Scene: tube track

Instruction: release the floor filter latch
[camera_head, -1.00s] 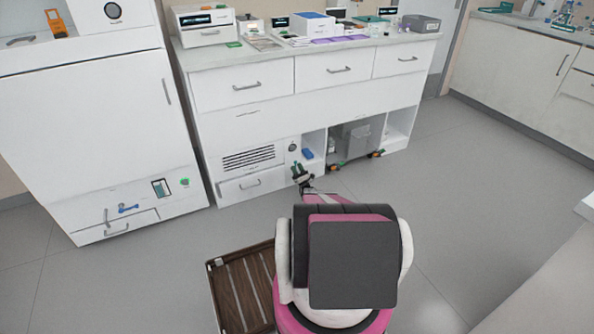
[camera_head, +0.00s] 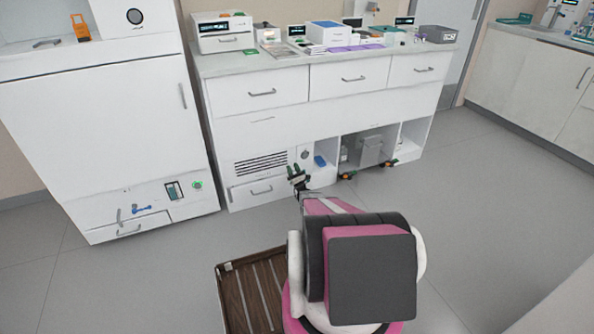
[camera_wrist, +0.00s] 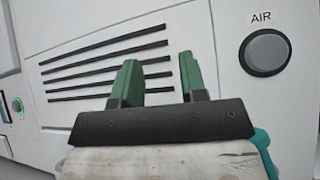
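A slotted vent panel (camera_head: 262,164) sits low on the white bench cabinet, with a round grey knob (camera_head: 305,154) to its right. In the wrist view the knob is marked AIR (camera_wrist: 265,52) and the slots (camera_wrist: 105,65) lie behind my fingers. Below the vent is a drawer front with a grey handle (camera_head: 262,191). The white unit at left has a blue lever (camera_head: 142,210) and a small upright grey handle (camera_head: 119,216) near the floor. No part is labelled as the filter latch. My gripper (camera_wrist: 160,82) is open and empty, its green fingers apart, facing the vent.
A slatted brown tray (camera_head: 250,290) lies beside my base. Open shelf bays right of the vent hold a blue item (camera_head: 320,161) and a wheeled grey box (camera_head: 368,152). The grey floor (camera_head: 480,200) to the right is clear.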

